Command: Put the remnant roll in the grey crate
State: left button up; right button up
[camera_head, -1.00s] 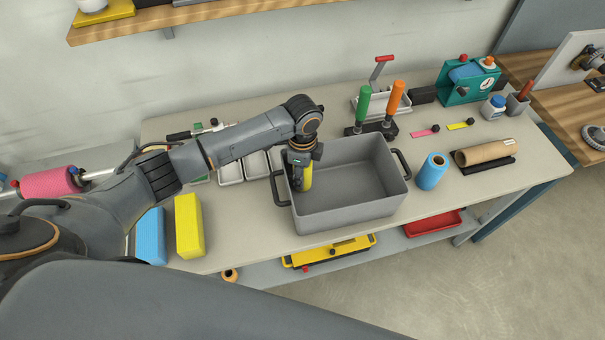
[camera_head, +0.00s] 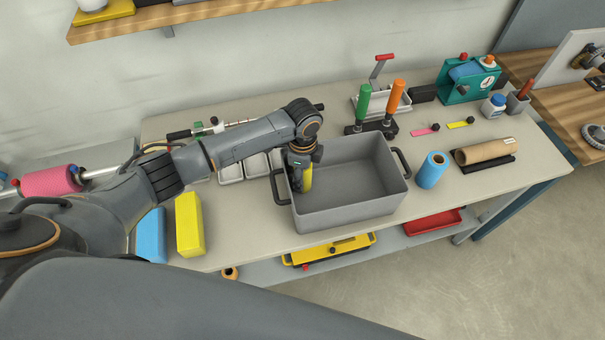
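The grey crate (camera_head: 350,216) stands on the table in the middle of the view, its opening facing up. A small yellow roll (camera_head: 308,178) is upright inside it near the left wall; it may be the remnant roll. My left gripper (camera_head: 299,180) points down into the crate, with its fingers at the yellow roll and partly covering it. I cannot tell whether they are closed on it or whether the roll touches the crate floor. My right gripper is not in view.
Yellow (camera_head: 189,225) and blue (camera_head: 151,236) blocks stand left. The table's front right is clear.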

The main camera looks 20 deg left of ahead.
pick_arm(q)
notch_tip(320, 180, up, 12)
jog(key=shift+f+b, duration=0.1)
jog(key=shift+b, duration=0.65)
